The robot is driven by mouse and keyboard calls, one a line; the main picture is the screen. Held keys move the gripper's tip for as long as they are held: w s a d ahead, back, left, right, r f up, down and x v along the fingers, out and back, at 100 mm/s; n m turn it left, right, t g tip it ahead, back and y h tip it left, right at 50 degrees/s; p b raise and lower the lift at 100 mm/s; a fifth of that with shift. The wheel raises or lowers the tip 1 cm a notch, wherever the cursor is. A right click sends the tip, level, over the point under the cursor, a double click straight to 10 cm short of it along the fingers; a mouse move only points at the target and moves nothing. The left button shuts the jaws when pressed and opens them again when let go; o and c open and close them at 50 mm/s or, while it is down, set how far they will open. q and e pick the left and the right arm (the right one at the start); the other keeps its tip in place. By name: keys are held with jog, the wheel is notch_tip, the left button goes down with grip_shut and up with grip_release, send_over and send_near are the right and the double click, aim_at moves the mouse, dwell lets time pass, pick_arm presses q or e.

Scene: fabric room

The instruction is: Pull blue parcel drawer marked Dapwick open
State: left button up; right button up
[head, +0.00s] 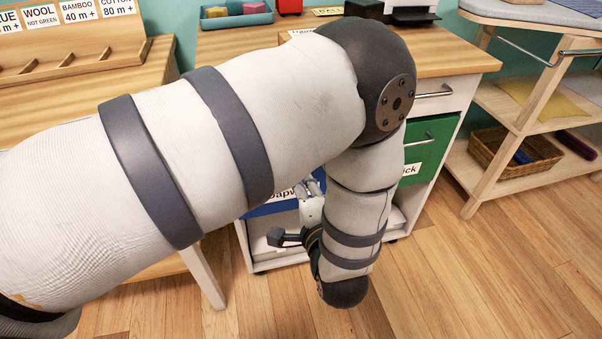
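The blue drawer (268,209) is low in the white cabinet, mostly behind my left arm. A white label on it shows only part of its lettering, like "apw". Its handle is hidden, and I cannot tell how far the drawer stands out. My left arm comes in from the left, bends down over the cabinet front and covers much of it. Metallic parts of my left gripper (312,187) show by the blue drawer front. The fingertips are too hidden to tell their state or whether they touch the handle. My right gripper is not in view.
A green drawer (432,143) with a bar handle and a label ending in "ick" is to the right. A white drawer (440,98) is above it, under the wooden top (455,58). A shelf with a wicker basket (507,157) stands right. Floor in front is clear.

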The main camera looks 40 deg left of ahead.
pick_arm(q)
jog(key=b+x, duration=0.1)
jog(key=x, duration=0.8)
jog(key=shift+d, duration=0.1)
grip_shut()
